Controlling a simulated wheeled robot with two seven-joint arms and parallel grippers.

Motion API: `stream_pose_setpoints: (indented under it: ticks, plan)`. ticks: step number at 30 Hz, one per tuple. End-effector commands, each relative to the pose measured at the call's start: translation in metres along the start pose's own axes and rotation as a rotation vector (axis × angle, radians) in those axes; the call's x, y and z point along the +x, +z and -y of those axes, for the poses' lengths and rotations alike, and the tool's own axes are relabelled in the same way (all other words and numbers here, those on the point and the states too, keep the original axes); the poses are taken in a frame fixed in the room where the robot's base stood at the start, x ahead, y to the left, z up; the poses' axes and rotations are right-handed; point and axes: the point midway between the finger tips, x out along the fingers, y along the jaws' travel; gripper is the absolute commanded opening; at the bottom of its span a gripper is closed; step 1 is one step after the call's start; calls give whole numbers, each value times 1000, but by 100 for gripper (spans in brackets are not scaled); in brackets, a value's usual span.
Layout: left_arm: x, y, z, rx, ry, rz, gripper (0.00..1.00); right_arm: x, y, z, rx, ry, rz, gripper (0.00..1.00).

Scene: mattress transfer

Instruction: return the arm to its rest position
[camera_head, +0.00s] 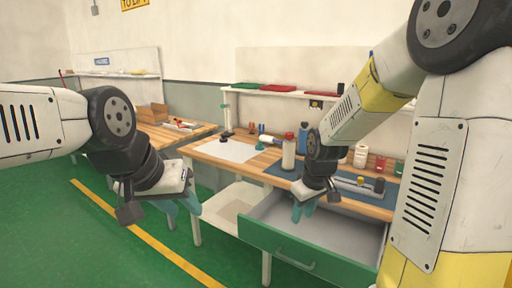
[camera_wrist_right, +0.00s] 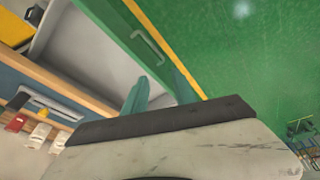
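My right gripper (camera_head: 303,211) hangs over the open green drawer (camera_head: 290,246) of the workbench, coming down from the right arm. In the right wrist view its two teal fingers (camera_wrist_right: 160,92) stand apart with nothing between them. My left gripper (camera_head: 183,210) points down over the green floor, left of the workbench. Its teal fingers look apart and I see nothing between them.
A second bench (camera_head: 160,135) stands at the back left. Green floor with a yellow line (camera_head: 150,240) is clear at left.

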Motion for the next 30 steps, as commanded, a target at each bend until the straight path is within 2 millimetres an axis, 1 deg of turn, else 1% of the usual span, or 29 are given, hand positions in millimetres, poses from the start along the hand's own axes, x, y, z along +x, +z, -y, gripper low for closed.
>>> stream_pose_setpoints:
  ticks: [1,3,5,6,9,13,16,18,21,30]
  plan:
    - [0,0,0,0,0,0,36,-25,4,3,49,-3,-37,32]
    - [0,0,0,0,0,0,36,-53,13,9,117,-10,-74,32]
    - [0,0,0,0,0,0,36,-76,22,15,170,-16,-104,32]
    - [0,0,0,0,0,0,36,-90,28,20,206,-19,-124,32]
    - [0,0,0,0,0,0,36,-123,47,32,290,-25,-172,32]
    - [0,0,0,0,0,0,36,-155,71,49,384,-27,-225,32]
    - [0,0,0,0,0,0,36,-170,86,60,439,-27,-255,32]
    - [0,0,0,0,0,0,36,-176,93,65,465,-26,-269,32]
    - [0,0,0,0,0,0,36,-181,100,70,486,-26,-278,32]
    - [0,0,0,0,0,0,36,-182,102,71,494,-26,-281,32]
